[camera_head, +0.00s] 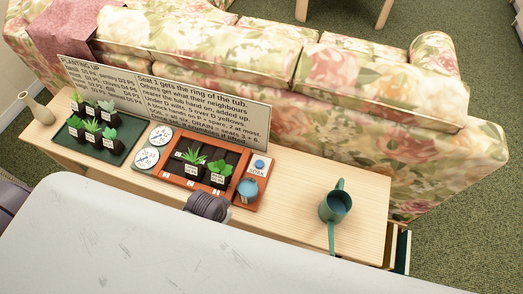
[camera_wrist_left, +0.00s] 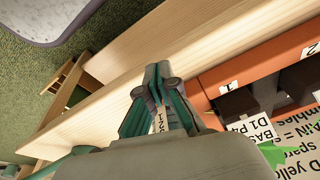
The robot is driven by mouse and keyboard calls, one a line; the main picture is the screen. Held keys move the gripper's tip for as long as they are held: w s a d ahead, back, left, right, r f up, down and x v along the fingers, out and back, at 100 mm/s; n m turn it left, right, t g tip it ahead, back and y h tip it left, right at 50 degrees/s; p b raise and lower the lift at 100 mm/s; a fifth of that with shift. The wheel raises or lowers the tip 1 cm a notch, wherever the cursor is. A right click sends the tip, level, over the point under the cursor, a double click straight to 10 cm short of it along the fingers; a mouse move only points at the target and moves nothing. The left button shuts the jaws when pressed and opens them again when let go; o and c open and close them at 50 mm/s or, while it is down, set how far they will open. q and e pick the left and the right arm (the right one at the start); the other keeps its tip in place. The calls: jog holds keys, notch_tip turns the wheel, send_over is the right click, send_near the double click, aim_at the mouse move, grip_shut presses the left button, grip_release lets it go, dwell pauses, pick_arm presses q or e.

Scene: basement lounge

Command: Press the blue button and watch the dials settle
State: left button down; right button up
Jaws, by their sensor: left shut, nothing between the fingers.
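The blue button (camera_head: 260,163) sits on a white plate marked SOAK, at the back right of the orange tub (camera_head: 230,160). Nothing touches it in the head view. Two round white dials (camera_head: 153,148) lie left of the tub; their readings are too small to tell. My left gripper (camera_wrist_left: 157,80) is shut and empty in the left wrist view, beside the tub's numbered edge (camera_wrist_left: 218,78). In the head view a dark ribbed shape (camera_head: 207,206) stands at the table's front edge; I cannot tell whether it is this gripper. My right gripper is not in view.
A small blue cup (camera_head: 247,188) stands below the button. A teal watering can (camera_head: 335,207) stands on the right of the wooden table (camera_head: 290,205). A plant tray (camera_head: 75,150) and vase (camera_head: 35,109) are left. A text sign (camera_head: 165,97) and floral sofa (camera_head: 350,140) stand behind.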

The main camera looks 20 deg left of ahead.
pick_arm(q)
jog(key=w+d+r+m, duration=0.3)
jog(key=w+r+m, duration=0.4)
jog(key=w+r, duration=0.3)
notch_tip(320, 180, up, 5)
jog(key=m+g+p, duration=0.1)
jog(key=m+g, duration=0.1)
jog(key=m, duration=0.6)
send_over(260, 164)
jog(key=shift+w, duration=0.1)
notch_tip(260, 164, down, 14)
jog(key=shift+b, duration=0.9)
jog(key=shift+f, duration=0.1)
